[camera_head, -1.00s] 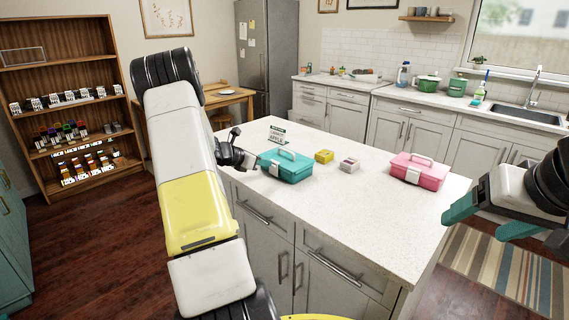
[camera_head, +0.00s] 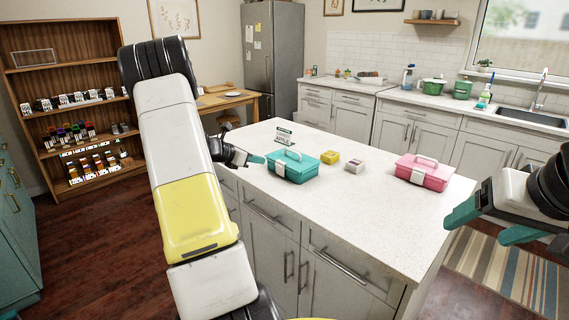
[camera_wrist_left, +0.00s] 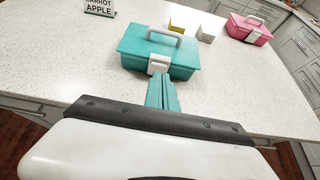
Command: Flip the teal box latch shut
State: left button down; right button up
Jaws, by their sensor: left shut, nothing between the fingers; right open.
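The teal box (camera_head: 299,171) stands on the white island top with its lid down and its grey handle on top. Its white latch (camera_head: 279,169) is on the front face; it also shows in the left wrist view (camera_wrist_left: 158,62). I cannot tell whether the latch is fully flipped shut. My left gripper (camera_head: 260,159) is shut and empty, just left of the box. In the left wrist view its teal fingertips (camera_wrist_left: 161,76) point at the latch and partly overlap its lower edge; contact is unclear. My right gripper (camera_head: 475,223) is open and empty, off the island's right side.
A pink box (camera_head: 428,177) stands further right on the island top (camera_head: 360,215). A yellow block (camera_head: 330,158) and a small pale box (camera_head: 354,166) sit between the boxes. A small sign (camera_head: 284,137) stands behind the teal box. The front of the island top is clear.

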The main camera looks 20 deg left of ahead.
pick_arm(q)
jog(key=s+a+r, duration=0.2)
jog(key=s+r, duration=0.2)
jog(key=shift+s+r, duration=0.15)
jog(key=shift+r, duration=0.05)
dwell(0.3)
jog(key=s+d+r+m+g, duration=0.25)
jog(key=s+d+m, duration=0.2)
jog(key=d, duration=0.35)
jog(key=s+d+r+m+g+h, duration=0.1)
jog(key=s+d+r+m, duration=0.25)
jog(key=d+m, duration=0.4)
jog(key=s+d+r+m+g, duration=0.2)
jog(key=s+d+r+m, duration=0.2)
jog(key=d, duration=0.5)
jog(key=s+d+m+y, duration=0.2)
jog(key=s+d+m, duration=0.1)
jog(key=s+m, duration=0.5)
jog(key=s+d+m+y, duration=0.1)
jog(key=s+d+m, duration=0.2)
jog(key=s+m, duration=0.4)
jog(key=shift+s+d+m+y, duration=0.15)
jog(key=shift+s+m+y, duration=0.25)
jog(key=shift+s, duration=0.8)
jog(key=shift+r, duration=0.1)
